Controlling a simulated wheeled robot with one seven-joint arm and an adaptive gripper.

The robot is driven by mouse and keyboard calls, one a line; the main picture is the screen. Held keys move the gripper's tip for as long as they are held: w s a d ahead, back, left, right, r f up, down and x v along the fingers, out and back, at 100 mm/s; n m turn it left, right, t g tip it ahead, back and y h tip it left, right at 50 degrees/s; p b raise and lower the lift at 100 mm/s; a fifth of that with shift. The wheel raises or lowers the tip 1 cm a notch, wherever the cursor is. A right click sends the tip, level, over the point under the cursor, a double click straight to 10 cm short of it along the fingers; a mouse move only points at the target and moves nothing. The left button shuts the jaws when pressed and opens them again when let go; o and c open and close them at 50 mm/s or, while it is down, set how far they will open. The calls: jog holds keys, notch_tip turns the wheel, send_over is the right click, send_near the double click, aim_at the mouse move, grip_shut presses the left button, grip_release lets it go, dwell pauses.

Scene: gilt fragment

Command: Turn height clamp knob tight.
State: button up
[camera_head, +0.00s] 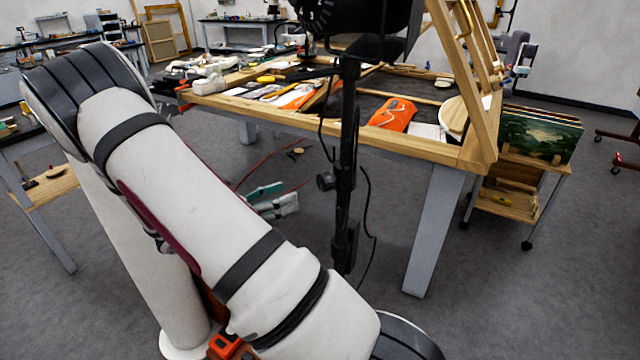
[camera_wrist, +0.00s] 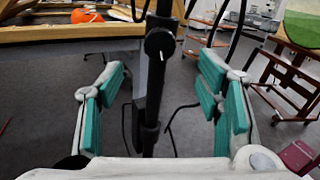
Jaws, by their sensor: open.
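The height clamp knob (camera_wrist: 160,43) is a round black knob with a small white mark, on a black stand post (camera_wrist: 152,110). In the wrist view it faces me, in the upper middle.
A large black fixture (camera_head: 355,22) tops the post. A wooden-topped table (camera_head: 300,118) with tools and orange items stands behind it. Dark cables hang beside the post. A cart with paintings (camera_head: 540,135) stands at right. Grey floor around the post is mostly open.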

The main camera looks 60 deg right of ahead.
aim_at(321, 184)
jog(key=p+x, duration=0.1)
jog(key=x, duration=1)
jog(key=shift+s+d, duration=0.2)
jog(key=shift+d, duration=0.15)
jog(key=c, duration=1.2)
jog(key=shift+m, duration=0.3)
jog(key=m, duration=0.2)
jog(key=shift+m+p, duration=0.4)
jog(key=m+p, duration=0.1)
jog(key=m, duration=0.2)
jog(key=shift+m, duration=0.3)
jog(key=m+p, duration=0.2)
jog(key=m, duration=0.4)
jog(key=shift+s+a+f, duration=0.1)
